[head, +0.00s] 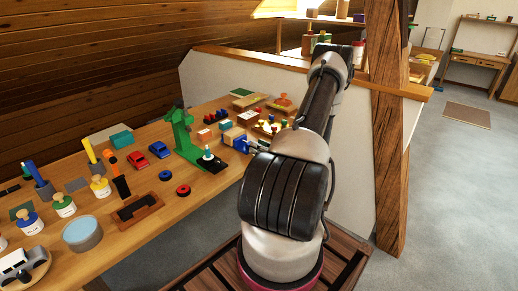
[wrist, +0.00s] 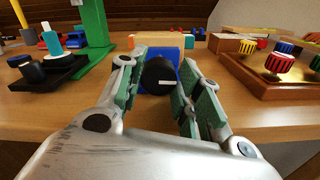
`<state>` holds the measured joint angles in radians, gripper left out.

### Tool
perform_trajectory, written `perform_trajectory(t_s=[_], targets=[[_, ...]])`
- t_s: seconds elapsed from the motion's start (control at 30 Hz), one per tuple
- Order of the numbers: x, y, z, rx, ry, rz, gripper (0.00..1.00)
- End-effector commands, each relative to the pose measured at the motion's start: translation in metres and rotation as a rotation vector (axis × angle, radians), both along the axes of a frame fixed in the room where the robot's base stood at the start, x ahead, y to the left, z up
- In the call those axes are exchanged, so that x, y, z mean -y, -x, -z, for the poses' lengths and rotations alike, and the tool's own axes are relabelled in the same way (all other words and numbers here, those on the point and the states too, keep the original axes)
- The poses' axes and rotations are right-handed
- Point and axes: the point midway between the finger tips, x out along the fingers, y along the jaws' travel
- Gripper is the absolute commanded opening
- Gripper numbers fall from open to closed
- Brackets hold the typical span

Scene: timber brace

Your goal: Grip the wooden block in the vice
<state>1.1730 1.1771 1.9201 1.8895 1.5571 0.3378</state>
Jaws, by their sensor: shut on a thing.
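The blue vice (wrist: 161,53) stands on the workbench straight ahead in the wrist view, largely hidden behind its knob and my fingers. The tan wooden block (wrist: 160,40) shows at the top of the vice; I cannot tell how tightly the jaws sit against it. A round black knob (wrist: 159,76) with a white mark faces me at the front of the vice. My gripper (wrist: 165,80) has its green-padded fingers on either side of the knob and is shut on it. In the head view, my gripper (head: 253,147) is at the bench's right edge, partly hidden by my arm.
A green stand (wrist: 95,22) with a black base is left of the vice. A wooden tray (wrist: 245,76) with several colourful knobs is close on the right. Red and blue toy cars (head: 159,149) and paint pots stand farther left. A timber post (head: 388,150) rises right of my arm.

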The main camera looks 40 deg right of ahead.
Motion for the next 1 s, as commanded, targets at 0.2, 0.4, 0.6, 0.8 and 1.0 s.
perform_trajectory(t_s=[0.2, 0.4, 0.6, 0.8, 1.0], targets=[[0.0, 0.0, 0.0, -0.001, -0.011, 0.001, 0.1], [0.0, 0.0, 0.0, -0.002, -0.01, 0.001, 0.1], [0.0, 0.0, 0.0, -0.001, -0.009, 0.001, 0.56], [0.0, 0.0, 0.0, -0.001, -0.009, 0.001, 0.56], [0.003, 0.015, 0.0, -0.002, -0.009, 0.005, 0.56]])
